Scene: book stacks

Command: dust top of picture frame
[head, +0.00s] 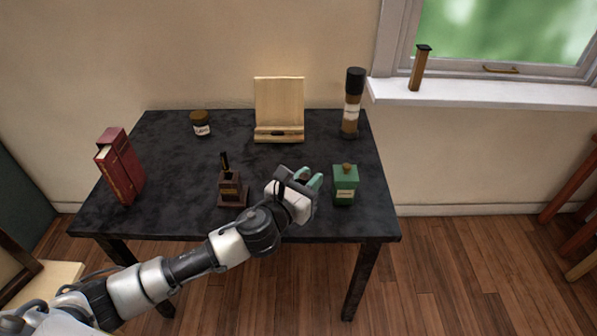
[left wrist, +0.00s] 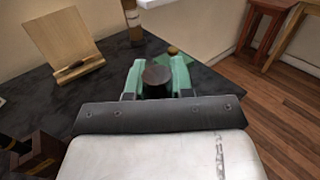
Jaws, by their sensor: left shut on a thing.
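A pale wooden upright panel on a ledged base (head: 279,100) stands at the back middle of the dark table; it also shows at upper left in the left wrist view (left wrist: 62,36). I cannot tell whether it is the picture frame; no other frame shows. My left gripper (head: 313,181) is over the front right part of the table, in front of the panel and apart from it. In the left wrist view its green fingers (left wrist: 158,75) are shut on a dark brown round-ended thing (left wrist: 157,77). The rest of that thing is hidden, so I cannot tell what it is. My right gripper is not in view.
On the dark table (head: 190,160) stand red books (head: 121,168), a small jar (head: 200,124), a dark wooden inkwell-like stand (head: 230,190), a tall dark-capped container (head: 352,105) and a green bottle (head: 345,186) close right of my gripper. A brown upright object (head: 419,70) is on the windowsill.

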